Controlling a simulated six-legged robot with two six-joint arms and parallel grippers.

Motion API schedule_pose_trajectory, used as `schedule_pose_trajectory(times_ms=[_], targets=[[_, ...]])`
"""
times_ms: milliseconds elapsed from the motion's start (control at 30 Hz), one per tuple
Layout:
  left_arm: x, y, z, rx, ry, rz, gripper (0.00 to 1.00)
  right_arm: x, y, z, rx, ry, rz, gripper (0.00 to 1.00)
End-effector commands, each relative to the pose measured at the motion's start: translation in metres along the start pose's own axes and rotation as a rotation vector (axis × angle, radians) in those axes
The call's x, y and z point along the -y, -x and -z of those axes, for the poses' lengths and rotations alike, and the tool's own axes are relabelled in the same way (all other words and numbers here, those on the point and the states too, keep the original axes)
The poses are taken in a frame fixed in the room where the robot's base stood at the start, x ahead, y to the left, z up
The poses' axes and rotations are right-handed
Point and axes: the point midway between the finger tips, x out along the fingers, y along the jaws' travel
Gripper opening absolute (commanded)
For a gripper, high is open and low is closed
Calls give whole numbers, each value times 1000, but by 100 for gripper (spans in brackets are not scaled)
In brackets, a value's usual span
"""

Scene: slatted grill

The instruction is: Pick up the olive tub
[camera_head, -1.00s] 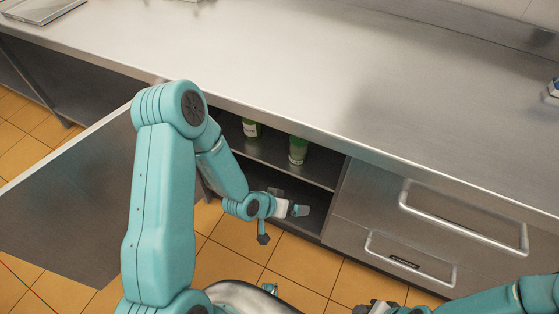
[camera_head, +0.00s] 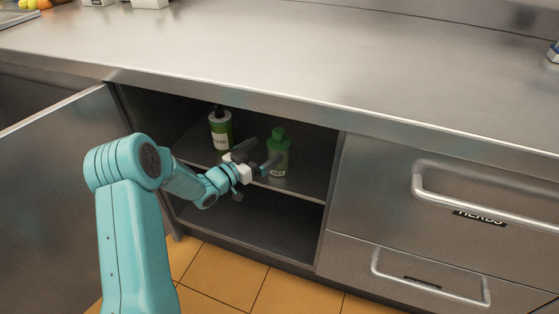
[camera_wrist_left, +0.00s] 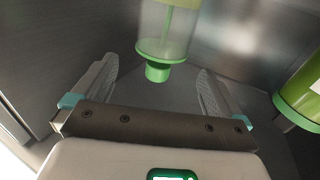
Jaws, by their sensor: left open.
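No thing in view clearly shows as an olive tub. Two green containers stand upright on the upper shelf of the open cabinet: a green bottle (camera_head: 279,152) with a green cap, and a darker green bottle (camera_head: 220,132) with a black cap and pale label to its left. My left gripper (camera_head: 262,158) is open, in front of the green-capped bottle and partly covering it. In the left wrist view, the green-capped bottle (camera_wrist_left: 167,45) appears upside down, ahead between the open fingers and apart from them. A second green container (camera_wrist_left: 302,92) is cut off at the right edge. My right gripper is out of view.
The shelf (camera_head: 308,177) and cabinet walls surround the left gripper, with the steel counter (camera_head: 300,65) above. The open cabinet door (camera_head: 55,195) stands at left. Drawers with bar handles (camera_head: 470,207) are at right. The lower compartment (camera_head: 250,225) looks empty.

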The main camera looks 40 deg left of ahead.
Motion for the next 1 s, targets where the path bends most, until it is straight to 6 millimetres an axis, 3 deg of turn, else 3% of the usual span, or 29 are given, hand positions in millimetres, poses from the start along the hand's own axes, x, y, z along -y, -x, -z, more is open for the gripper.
schedule_pose_trajectory(times_ms=[100, 333, 600, 900, 933, 1000], targets=[[-1, -23, -2, 0, 0, -3, 100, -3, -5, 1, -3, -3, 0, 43], [-2, -44, -2, 0, 1, -5, 100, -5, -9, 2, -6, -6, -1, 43], [-1, -85, -2, 0, 1, -6, 100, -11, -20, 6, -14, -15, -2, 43], [0, -91, 0, 2, 2, -3, 100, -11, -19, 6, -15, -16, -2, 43], [0, -91, 0, 2, 2, -3, 94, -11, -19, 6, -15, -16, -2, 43], [0, -91, 0, 2, 2, -3, 71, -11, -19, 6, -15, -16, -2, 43]])
